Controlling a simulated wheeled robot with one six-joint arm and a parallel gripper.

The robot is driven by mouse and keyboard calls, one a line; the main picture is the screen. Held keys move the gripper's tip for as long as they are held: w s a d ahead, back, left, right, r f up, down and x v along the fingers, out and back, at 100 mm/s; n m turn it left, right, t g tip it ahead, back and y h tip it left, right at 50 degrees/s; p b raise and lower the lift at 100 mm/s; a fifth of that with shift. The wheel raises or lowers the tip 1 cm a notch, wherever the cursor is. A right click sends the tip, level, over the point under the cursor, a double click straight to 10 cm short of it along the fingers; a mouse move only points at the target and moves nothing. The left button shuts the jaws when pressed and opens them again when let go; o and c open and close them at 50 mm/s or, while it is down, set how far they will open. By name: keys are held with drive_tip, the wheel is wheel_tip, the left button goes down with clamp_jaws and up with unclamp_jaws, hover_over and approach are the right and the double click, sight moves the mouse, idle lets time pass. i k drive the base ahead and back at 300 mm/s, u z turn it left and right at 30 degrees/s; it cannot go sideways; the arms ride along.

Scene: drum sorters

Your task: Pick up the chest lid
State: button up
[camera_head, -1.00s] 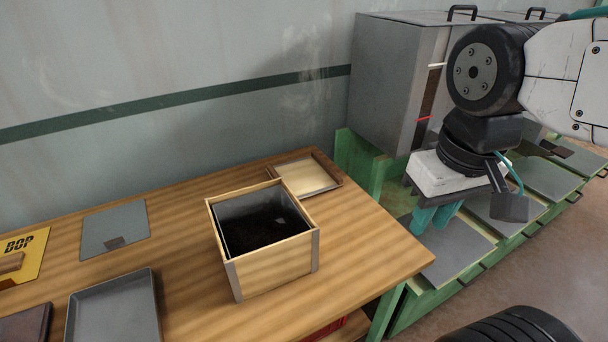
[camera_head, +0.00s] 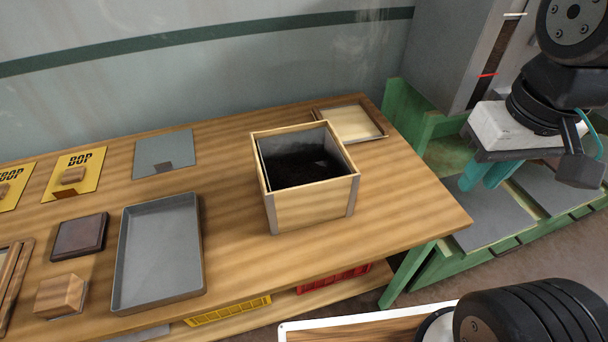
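The chest is an open-topped wooden box (camera_head: 312,203) with metal corner strips and a dark inside, standing on the wooden table. A shallow wooden panel with a raised rim, which looks like the chest lid (camera_head: 350,121), lies flat on the table just behind and right of the box. The box hides a little of its near left edge. My gripper (camera_head: 476,185), with teal fingers pointing down, hangs to the right of the table, apart from the lid and box. Its two fingers show a gap with nothing between them, so it looks open.
A grey tray (camera_head: 158,252), a dark block (camera_head: 80,236), a wooden block (camera_head: 61,296), a grey plate (camera_head: 164,153) and yellow cards (camera_head: 75,172) lie on the table's left. A green-framed bench (camera_head: 420,122) with a grey machine (camera_head: 452,50) stands right. Table right of the box is clear.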

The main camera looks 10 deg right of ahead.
sight(358, 123)
drive_tip(key=k, duration=1.15)
drive_tip(key=z, duration=0.75)
drive_tip(key=i, duration=1.55)
drive_tip(key=u, duration=0.75)
